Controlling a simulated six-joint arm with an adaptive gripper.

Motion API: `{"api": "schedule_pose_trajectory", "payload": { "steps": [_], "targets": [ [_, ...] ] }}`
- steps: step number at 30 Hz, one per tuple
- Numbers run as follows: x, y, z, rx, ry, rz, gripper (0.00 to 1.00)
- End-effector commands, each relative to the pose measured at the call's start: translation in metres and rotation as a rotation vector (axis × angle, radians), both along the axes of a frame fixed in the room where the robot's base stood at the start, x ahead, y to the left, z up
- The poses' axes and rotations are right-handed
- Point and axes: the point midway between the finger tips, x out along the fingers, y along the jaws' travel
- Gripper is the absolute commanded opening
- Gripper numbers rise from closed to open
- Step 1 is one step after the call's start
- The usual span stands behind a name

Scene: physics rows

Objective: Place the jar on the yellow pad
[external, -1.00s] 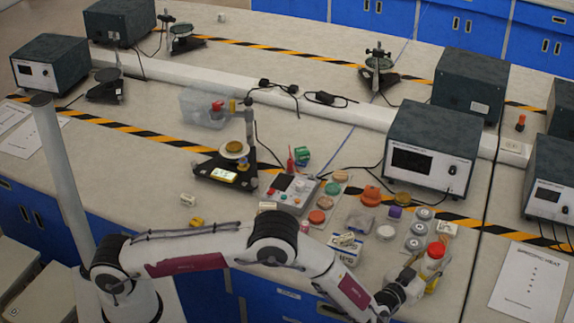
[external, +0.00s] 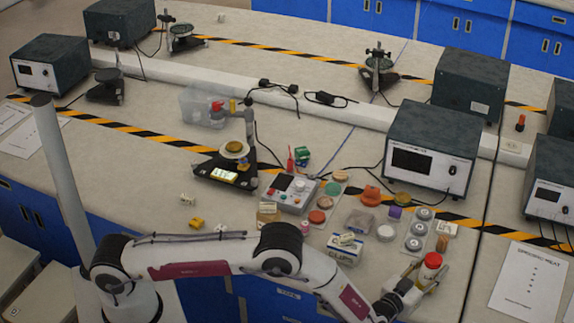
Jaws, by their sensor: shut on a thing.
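The jar (external: 428,277) has a red lid and a pale body with a label. It is at the lower right of the external view, near the front edge of the bench. My gripper (external: 422,276) is shut on the jar around its body, and the red lid stands clear above the fingers. The jar looks roughly upright. I cannot tell whether its bottom touches the bench. I cannot make out a yellow pad with certainty.
Behind the jar are an orange-brown cylinder (external: 442,243), a tray of grey discs (external: 417,231) and a white lid (external: 386,232). A clips box (external: 344,249) stands left of it.

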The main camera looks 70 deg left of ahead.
Motion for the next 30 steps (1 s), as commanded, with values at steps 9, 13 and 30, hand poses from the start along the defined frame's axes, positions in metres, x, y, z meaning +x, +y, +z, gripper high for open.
{"api": "schedule_pose_trajectory", "payload": {
  "steps": [9, 13, 30],
  "targets": [
    [0.0, 0.0, 0.0, 0.0, 0.0, 0.0, 0.55],
    [0.0, 0.0, 0.0, 0.0, 0.0, 0.0, 0.55],
    [-0.032, -0.014, 0.003, 0.001, 0.002, -0.002, 0.55]
  ]
}}
